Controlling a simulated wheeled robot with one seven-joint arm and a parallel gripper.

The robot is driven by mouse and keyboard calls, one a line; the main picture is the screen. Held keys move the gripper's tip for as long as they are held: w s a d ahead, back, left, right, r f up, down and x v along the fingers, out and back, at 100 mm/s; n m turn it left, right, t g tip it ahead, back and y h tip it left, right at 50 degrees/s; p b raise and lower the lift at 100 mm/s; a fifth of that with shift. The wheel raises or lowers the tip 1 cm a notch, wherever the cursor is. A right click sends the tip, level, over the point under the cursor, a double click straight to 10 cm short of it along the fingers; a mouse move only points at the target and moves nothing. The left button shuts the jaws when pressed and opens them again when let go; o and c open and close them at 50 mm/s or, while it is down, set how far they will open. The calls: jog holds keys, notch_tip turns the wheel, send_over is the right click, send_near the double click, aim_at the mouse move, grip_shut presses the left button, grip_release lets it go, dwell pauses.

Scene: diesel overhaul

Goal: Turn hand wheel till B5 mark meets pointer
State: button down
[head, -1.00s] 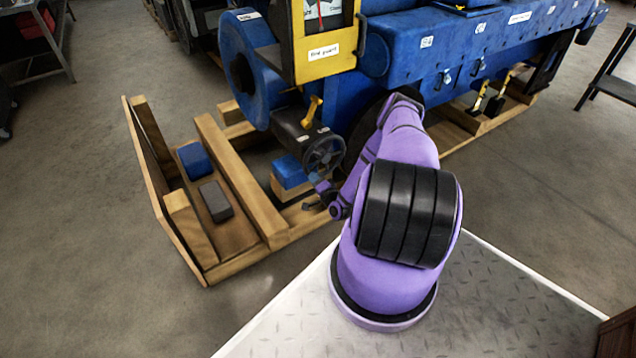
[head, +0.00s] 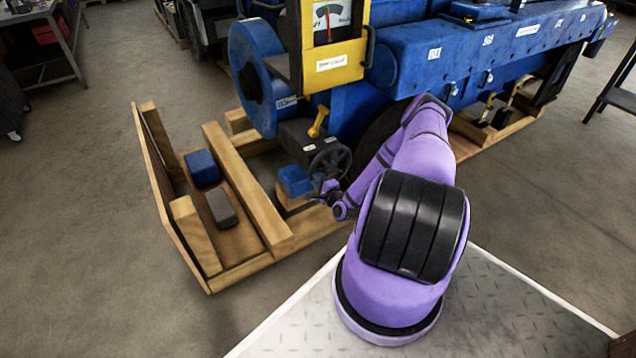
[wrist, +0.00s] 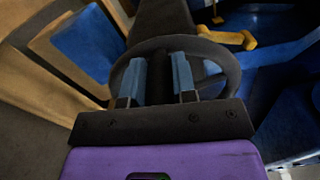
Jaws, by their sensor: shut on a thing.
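The black spoked hand wheel (head: 331,160) sits at the lower front of the blue engine, below a yellow lever. In the wrist view the hand wheel (wrist: 230,66) fills the middle, behind and around the fingers. My gripper (head: 328,188) is at the wheel's lower edge in the head view. In the wrist view my gripper (wrist: 158,82) has its two blue-padded fingers on either side of a dark part of the wheel and is shut on it. Whether that part is rim, spoke or handle is unclear.
The yellow lever (head: 318,122) is close above the wheel. A yellow gauge panel (head: 334,50) overhangs it. A wooden cradle (head: 245,190) with a blue block (head: 202,168) and a grey block (head: 221,207) is to the left. Open floor (head: 110,270) lies left of that.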

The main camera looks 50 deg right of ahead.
jog(key=shift+d+r, duration=0.15)
jog(key=c, duration=0.9)
grip_release()
jog(key=shift+s, duration=0.1)
jog(key=v, duration=1)
jog(key=shift+s, duration=0.3)
